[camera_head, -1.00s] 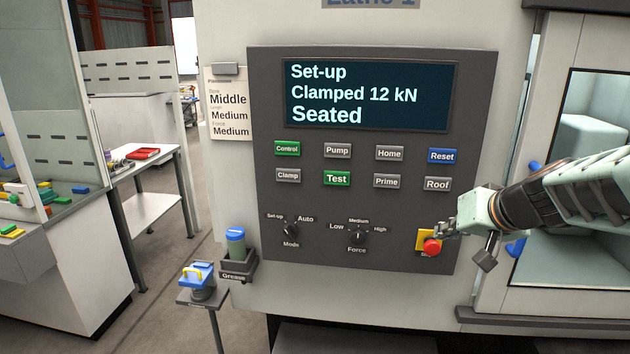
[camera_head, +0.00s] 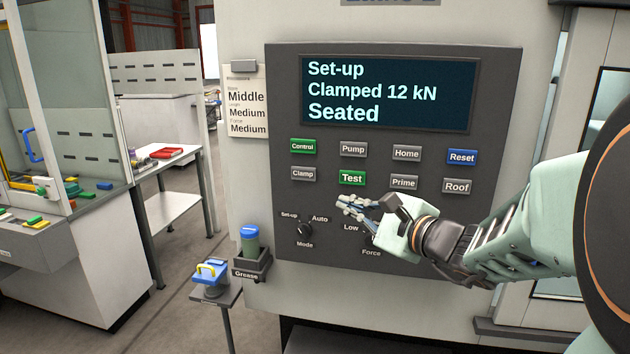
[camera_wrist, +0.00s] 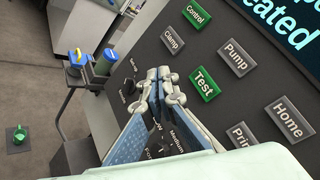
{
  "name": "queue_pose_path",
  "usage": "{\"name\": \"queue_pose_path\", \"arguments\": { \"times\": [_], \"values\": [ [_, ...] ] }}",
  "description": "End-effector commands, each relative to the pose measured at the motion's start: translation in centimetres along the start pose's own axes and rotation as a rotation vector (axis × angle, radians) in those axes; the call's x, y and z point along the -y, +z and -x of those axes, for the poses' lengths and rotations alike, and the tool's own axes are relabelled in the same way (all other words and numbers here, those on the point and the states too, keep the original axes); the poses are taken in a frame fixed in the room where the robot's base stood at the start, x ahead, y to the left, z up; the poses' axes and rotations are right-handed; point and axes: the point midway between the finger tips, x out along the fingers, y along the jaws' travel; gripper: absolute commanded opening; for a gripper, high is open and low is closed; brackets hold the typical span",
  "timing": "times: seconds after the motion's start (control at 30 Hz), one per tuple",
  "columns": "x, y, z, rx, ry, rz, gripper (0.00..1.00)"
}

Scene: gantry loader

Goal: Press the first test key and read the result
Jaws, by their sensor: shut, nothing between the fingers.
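The green Test key (camera_head: 352,178) is in the lower key row of the dark control panel (camera_head: 400,225). It also shows in the wrist view (camera_wrist: 204,83), just right of the fingertips. The screen (camera_head: 388,93) reads "Set-up, Clamped 12 kN, Seated". My gripper (camera_head: 342,203) is shut and empty, in front of the panel just below the Test key. In the wrist view its fingertips (camera_wrist: 162,80) are together. I cannot tell whether they touch the panel. My gripper and arm hide part of the Force knob and the panel's lower right.
Control (camera_head: 303,146), Pump (camera_head: 353,149), Clamp (camera_head: 303,174) and Prime (camera_head: 403,183) keys surround Test. The Mode knob (camera_head: 304,229) is below left. A Grease holder (camera_head: 251,265) and a blue-topped stand (camera_head: 212,272) are left of the panel.

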Motion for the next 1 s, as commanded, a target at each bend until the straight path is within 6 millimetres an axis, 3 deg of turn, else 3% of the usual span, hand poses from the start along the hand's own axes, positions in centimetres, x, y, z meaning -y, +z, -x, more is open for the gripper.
{"name": "queue_pose_path", "arguments": {
  "times": [0.2, 0.63, 1.0],
  "values": [
    [0.6, 0.1, -0.2, 0.015, -0.057, -0.118, 0.00],
    [0.9, 0.0, -0.4, 0.015, -0.060, -0.123, 0.00],
    [3.2, -2.3, -3.3, 0.013, -0.058, -0.123, 0.00]
  ]
}}
